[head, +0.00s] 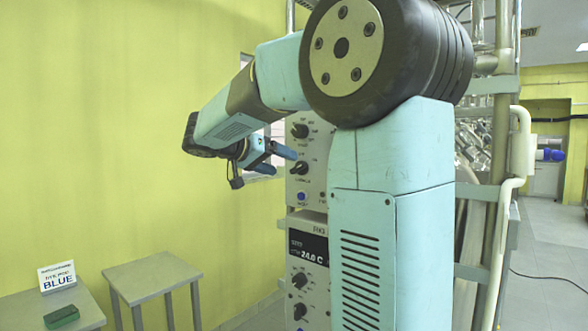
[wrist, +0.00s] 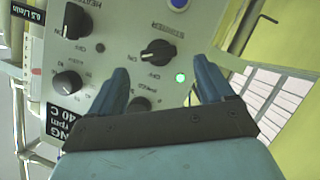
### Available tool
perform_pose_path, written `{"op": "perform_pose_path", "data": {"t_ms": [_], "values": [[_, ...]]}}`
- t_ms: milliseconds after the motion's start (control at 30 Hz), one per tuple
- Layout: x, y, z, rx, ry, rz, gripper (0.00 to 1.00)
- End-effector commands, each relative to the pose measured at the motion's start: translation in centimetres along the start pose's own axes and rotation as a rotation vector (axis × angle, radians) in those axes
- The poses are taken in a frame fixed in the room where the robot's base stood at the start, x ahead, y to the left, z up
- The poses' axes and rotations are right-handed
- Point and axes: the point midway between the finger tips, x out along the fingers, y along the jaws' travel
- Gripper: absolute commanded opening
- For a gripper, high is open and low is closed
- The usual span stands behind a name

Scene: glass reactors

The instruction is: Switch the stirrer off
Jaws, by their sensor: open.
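The stirrer knob (wrist: 156,52) is a black rotary knob on the pale grey control panel, upside down in the wrist view. Its white mark points to the left in that view; small lettering beside it is hard to read. A green lamp (wrist: 181,77) glows next to it. In the head view the knob (head: 299,167) appears on the upper panel. My gripper (wrist: 158,66) is open and empty, pointing at the panel, its fingertips apart on either side of the knob. It shows in the head view (head: 282,159) close to the panel; the remaining gap is unclear.
Other knobs are close by: one (wrist: 140,104) between the fingers, another (wrist: 68,84) to the left, and the heater knob (wrist: 75,20). A blue button (wrist: 179,4) is beyond. A lower unit reads 24.0 C (head: 308,252). Small tables (head: 152,275) stand left.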

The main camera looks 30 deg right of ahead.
Motion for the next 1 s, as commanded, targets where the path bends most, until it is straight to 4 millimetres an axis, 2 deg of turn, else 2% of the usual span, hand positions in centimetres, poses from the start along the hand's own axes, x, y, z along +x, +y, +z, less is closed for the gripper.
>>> {"op": "perform_pose_path", "data": {"t_ms": [100,333,500,767,1000], "values": [[2.0,0.0,0.0,-0.001,0.0,0.001,0.81],[4.8,-0.1,0.0,-0.002,-0.001,0.0,0.81],[5.5,-0.1,0.0,-0.001,0.0,-0.001,0.81],[5.6,-0.1,0.0,-0.001,0.001,-0.002,0.81],[5.6,-0.1,0.0,-0.001,0.001,-0.002,0.6]]}}
